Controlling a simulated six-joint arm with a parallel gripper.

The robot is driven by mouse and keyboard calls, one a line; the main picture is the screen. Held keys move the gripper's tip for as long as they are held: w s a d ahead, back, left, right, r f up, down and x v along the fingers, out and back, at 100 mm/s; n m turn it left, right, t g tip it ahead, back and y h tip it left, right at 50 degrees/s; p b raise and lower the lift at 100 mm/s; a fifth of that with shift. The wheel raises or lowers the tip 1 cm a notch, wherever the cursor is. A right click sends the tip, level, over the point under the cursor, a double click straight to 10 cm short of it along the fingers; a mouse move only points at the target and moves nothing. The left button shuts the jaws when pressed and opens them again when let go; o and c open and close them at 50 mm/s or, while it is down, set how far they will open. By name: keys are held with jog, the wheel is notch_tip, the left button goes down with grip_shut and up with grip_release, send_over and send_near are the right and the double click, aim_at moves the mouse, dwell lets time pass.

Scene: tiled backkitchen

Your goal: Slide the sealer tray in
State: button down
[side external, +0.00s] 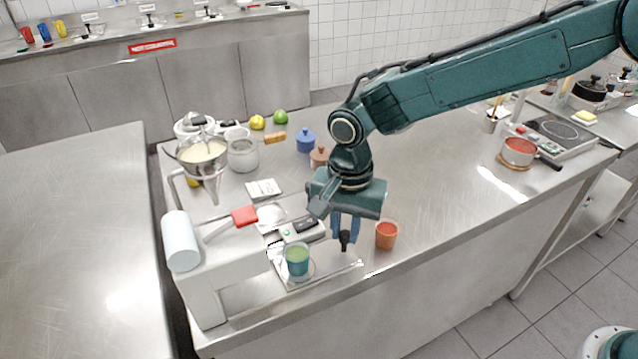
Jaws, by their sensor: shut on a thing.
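The cup sealer (215,270) is a pale machine at the front left of the steel counter, with a white film roll and a red-ended lever (244,215). Its flat metal tray (332,267) is out to the right of the body, holding a teal cup with green contents (297,260). My gripper (345,238) points down at the tray's right end, its blue fingers closed around a dark upright knob that looks like the tray's handle. The exact contact is small and partly hidden by the fingers.
An orange cup with red contents (386,235) stands just right of my gripper, near the counter's front edge. A steel funnel with batter (203,152) on a stand, a jar (242,155) and blue (306,142) and brown (319,157) pots stand behind. The counter's right-centre is mostly clear.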

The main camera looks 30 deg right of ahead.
aim_at(319, 260)
jog(key=a, duration=0.5)
jog(key=c, duration=1.3)
grip_release()
notch_tip(319, 260, up, 14)
jog(key=shift+d, duration=0.1)
jog(key=shift+c, duration=0.2)
